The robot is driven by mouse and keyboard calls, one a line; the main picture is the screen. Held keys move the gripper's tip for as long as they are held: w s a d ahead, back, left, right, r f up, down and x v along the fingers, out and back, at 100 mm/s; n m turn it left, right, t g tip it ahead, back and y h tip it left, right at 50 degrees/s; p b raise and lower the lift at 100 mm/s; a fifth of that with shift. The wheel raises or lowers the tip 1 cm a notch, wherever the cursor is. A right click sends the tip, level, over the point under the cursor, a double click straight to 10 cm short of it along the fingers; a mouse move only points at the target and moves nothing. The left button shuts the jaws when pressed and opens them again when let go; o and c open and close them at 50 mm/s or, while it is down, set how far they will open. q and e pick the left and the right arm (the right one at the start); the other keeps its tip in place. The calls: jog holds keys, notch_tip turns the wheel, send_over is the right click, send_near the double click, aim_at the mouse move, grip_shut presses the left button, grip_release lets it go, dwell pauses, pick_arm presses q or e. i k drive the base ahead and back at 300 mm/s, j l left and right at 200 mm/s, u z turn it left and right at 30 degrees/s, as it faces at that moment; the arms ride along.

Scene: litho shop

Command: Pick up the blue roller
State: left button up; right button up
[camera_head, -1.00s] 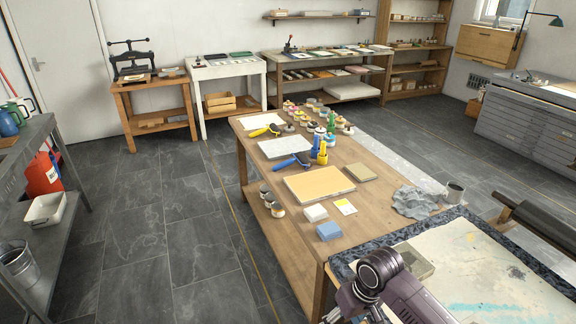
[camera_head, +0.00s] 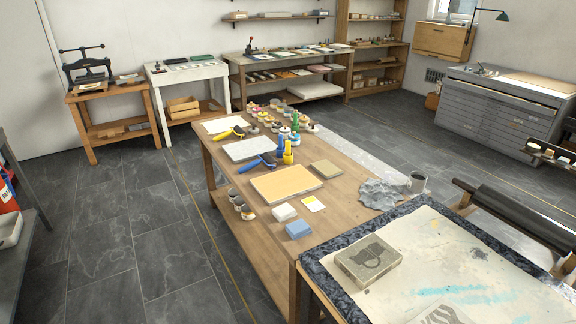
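A yellow roller (camera_head: 229,133) lies farther back on the same table. Neither of my grippers shows in the head view.
A tan board (camera_head: 286,183), a blue sponge (camera_head: 299,229) and a crumpled grey cloth (camera_head: 382,194) lie on the table. Blue and yellow bottles (camera_head: 288,152) stand just right of the blue roller. A stone block (camera_head: 368,260) rests on the press bed in front. Grey floor lies open to the left.

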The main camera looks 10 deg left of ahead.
aim_at(243, 169)
jog(key=i+j+z, duration=0.3)
jog(key=z, duration=0.15)
jog(key=i+j+z, duration=0.2)
jog(key=j+z, duration=0.25)
jog(key=i+j+z, duration=0.15)
jog(key=j+z, duration=0.3)
